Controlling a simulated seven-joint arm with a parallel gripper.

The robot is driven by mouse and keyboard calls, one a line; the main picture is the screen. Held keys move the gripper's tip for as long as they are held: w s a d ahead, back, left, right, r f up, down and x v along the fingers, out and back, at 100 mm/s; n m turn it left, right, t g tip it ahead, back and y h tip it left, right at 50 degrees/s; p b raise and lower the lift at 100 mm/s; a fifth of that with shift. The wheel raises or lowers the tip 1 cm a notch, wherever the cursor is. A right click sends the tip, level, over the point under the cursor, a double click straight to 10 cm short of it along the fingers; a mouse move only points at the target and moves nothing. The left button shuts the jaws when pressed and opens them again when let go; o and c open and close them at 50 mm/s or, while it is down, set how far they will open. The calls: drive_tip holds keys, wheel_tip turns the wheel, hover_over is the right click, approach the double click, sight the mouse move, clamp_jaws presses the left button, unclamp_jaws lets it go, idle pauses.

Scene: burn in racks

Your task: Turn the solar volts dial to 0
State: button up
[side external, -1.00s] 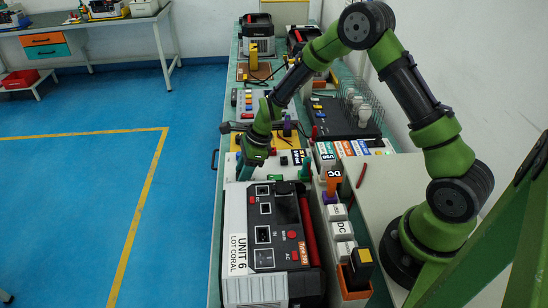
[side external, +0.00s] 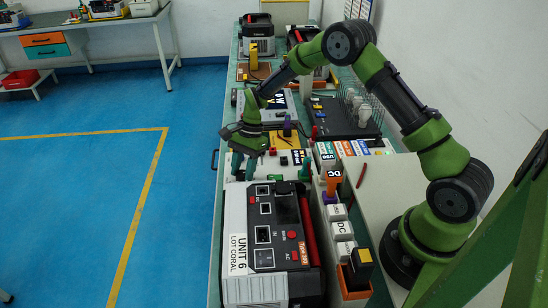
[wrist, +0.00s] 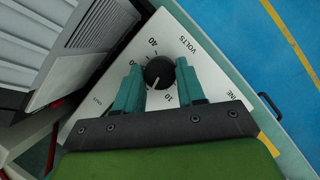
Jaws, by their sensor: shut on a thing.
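The volts dial (wrist: 158,73) is a round black knob with a white pointer line, on a white panel (wrist: 122,103) printed VOLTS. Its pointer aims to the lower left in the wrist view. Numbers around the knob include a 40 above it and a 10 below it; others are too small or covered to read surely. My gripper (wrist: 160,82) is shut on the knob, one teal finger on each side. In the side view my gripper (side external: 238,166) points down at the pale panel behind the UNIT 6 box, and the knob is hidden there.
The black and grey UNIT 6 box (side external: 273,238) stands close in front of my gripper. A row of labelled blocks (side external: 340,228) is to its right. Switches and boxes line the bench behind. The blue floor (side external: 80,190) on the left is clear.

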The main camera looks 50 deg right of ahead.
drive_tip(key=n+g, duration=0.1)
drive_tip(key=n, duration=0.1)
drive_tip(key=n+h, duration=0.1)
drive_tip(key=n, duration=0.2)
drive_tip(key=shift+w+n+g, duration=0.2)
drive_tip(key=shift+n+g, duration=0.1)
drive_tip(key=shift+g, duration=0.1)
drive_tip(key=n+h, duration=0.1)
drive_tip(key=n, duration=0.1)
drive_tip(key=n+g, duration=0.1)
drive_tip(key=n, duration=0.2)
drive_tip(key=shift+a+h, duration=0.2)
drive_tip(key=shift+h, duration=0.2)
drive_tip(key=n+h, duration=0.1)
drive_tip(key=n, duration=0.4)
drive_tip(key=shift+a+n+g+h, duration=0.15)
drive_tip(key=shift+n+g+h, duration=0.25)
drive_tip(key=shift+a+n+h, duration=0.1)
drive_tip(key=shift+n+h, duration=0.8)
drive_tip(key=shift+n, duration=1.2)
drive_tip(key=o, duration=1)
drive_tip(key=v, duration=1.2)
drive_tip(key=shift+s, duration=0.1)
